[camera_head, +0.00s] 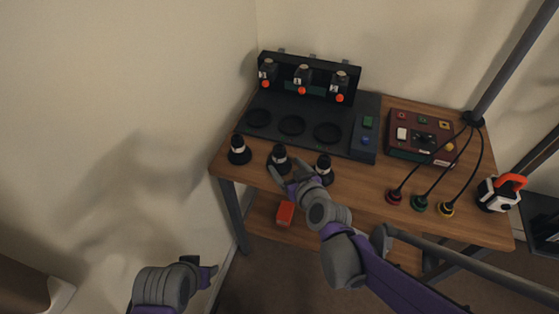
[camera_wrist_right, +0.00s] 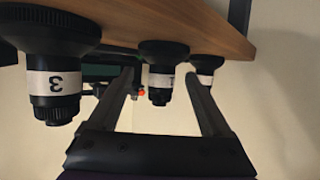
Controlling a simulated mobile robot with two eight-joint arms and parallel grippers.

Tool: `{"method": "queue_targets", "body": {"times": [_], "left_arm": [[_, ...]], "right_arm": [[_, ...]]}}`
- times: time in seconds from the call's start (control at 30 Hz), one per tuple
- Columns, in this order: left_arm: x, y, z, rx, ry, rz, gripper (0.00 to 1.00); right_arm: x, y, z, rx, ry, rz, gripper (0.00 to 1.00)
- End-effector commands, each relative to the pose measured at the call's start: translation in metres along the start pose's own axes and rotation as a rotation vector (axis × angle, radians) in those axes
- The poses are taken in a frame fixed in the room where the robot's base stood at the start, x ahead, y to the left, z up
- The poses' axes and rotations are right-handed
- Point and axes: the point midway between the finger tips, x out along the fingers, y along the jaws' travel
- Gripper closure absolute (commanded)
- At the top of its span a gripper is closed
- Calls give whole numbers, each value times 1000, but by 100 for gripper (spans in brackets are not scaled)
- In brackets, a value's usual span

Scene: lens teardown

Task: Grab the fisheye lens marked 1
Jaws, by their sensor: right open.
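Three black fisheye lenses with white label bands stand in a row along the near left edge of the wooden table (camera_head: 395,215). The middle lens (camera_head: 279,155) has a label in the right wrist view (camera_wrist_right: 161,79) that appears to read 1. The lens on the right (camera_head: 324,169) is marked 3 in that upside-down view (camera_wrist_right: 55,82). The left lens (camera_head: 238,150) has a mark I cannot read. My right gripper (camera_head: 288,172) is open, its fingers on either side of the middle lens, with no clear grip. My left gripper (camera_head: 206,272) is low at the left, away from the table.
Behind the lenses is a black station with round recesses (camera_head: 291,125) and an upright rack (camera_head: 330,75). A dark red control box (camera_head: 420,137) and cabled plugs (camera_head: 419,203) are at the right. An orange-red box (camera_head: 285,213) sits below the table edge.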

Motion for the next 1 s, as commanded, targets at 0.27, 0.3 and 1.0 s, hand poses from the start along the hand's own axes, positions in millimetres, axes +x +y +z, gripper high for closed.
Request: {"method": "queue_targets", "body": {"times": [0.27, 0.3, 1.0], "left_arm": [[9, 0, 4, 0, -3, 0, 50], [10, 0, 4, 0, -3, 0, 50], [10, 0, 4, 0, -4, 0, 50]], "right_arm": [[40, -4, -4, -1, -1, -2, 17], [44, -4, -4, -1, -1, -1, 17], [50, -4, -5, 0, -1, -1, 84]]}}
